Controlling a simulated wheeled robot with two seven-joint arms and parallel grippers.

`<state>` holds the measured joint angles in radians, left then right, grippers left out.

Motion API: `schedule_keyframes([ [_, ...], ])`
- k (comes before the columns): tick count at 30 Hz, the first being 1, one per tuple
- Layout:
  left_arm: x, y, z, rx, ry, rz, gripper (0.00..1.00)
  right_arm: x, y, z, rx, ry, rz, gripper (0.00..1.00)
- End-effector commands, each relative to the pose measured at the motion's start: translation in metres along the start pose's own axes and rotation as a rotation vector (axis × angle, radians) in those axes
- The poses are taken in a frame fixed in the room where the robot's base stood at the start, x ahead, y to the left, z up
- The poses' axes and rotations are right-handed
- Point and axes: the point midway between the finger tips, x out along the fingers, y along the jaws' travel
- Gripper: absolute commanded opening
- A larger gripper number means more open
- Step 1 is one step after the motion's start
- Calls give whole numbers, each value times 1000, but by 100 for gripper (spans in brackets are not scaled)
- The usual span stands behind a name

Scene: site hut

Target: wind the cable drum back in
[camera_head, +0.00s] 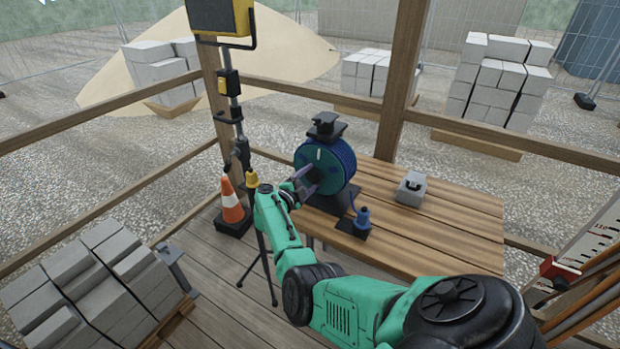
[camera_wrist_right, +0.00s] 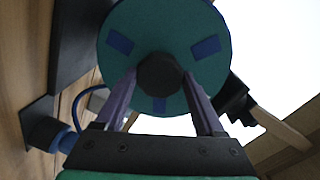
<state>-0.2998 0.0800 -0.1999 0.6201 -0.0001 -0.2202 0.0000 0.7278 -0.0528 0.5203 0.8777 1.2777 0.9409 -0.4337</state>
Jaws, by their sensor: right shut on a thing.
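The cable drum (camera_head: 333,160) is a teal disc with blue cable around its rim. It stands upright in a dark stand on the wooden table. In the wrist view the drum's face (camera_wrist_right: 125,75) fills the top middle, with blue slots. My right gripper (camera_head: 309,180) is at the drum's front face. In the wrist view its two purple fingers (camera_wrist_right: 160,88) are shut on a dark round knob (camera_wrist_right: 160,72) in front of the face. A blue cable end with a plug (camera_head: 362,217) lies on a dark pad at the drum's foot. My left gripper is not in view.
The slatted table (camera_head: 440,232) holds a grey metal weight-like block (camera_head: 411,188) right of the drum. A traffic cone (camera_head: 231,203) and a lamp stand are left of it. Grey blocks (camera_head: 90,285) fill the lower left. Wooden rails enclose the hut. The table's right part is clear.

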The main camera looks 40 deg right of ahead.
Motion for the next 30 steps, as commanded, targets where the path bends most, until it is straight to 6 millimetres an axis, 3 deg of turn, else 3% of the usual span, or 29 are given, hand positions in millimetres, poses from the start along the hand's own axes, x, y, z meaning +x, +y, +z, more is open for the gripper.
schedule_keyframes([
  [19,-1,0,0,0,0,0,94,-1,4,1,-69,5,7,0],
  [20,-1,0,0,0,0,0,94,-1,4,1,-69,5,7,75],
  [22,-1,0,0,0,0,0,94,-1,3,0,-68,6,6,100],
  [30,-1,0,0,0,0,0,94,0,1,0,-64,6,3,100],
])
